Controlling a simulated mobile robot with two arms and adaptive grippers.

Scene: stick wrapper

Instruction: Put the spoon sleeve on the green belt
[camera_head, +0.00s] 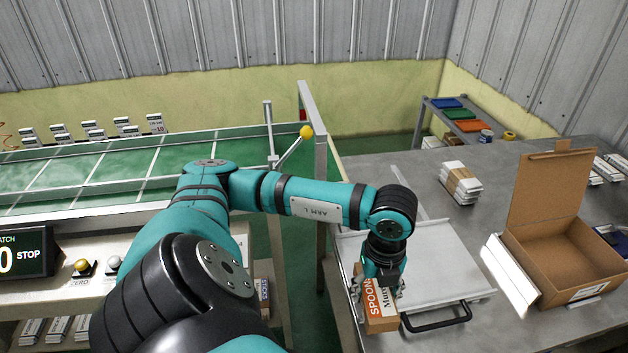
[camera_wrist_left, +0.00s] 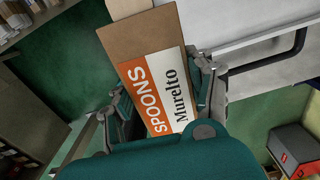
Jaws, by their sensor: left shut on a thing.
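The spoon sleeve (camera_head: 377,318) is a brown cardboard pack with an orange and white label reading "SPOONS Murelto". My left gripper (camera_head: 382,284) is shut on it, at the left edge of the grey table's white board. In the left wrist view the sleeve (camera_wrist_left: 150,62) lies between the two fingers of the gripper (camera_wrist_left: 163,95), label facing the camera. I cannot tell whether the sleeve touches the board. The green belt (camera_head: 110,170), marked with white lines, runs across the left behind my left arm, which hides part of it. My right gripper is not in view.
The white board (camera_head: 440,262) has a black handle (camera_head: 437,318). An open cardboard box (camera_head: 570,270) and white packs (camera_head: 459,183) stand on the grey table. A grey post (camera_head: 313,150) and yellow-ended lever (camera_head: 290,150) stand between belt and table. Several small cards line the belt's back.

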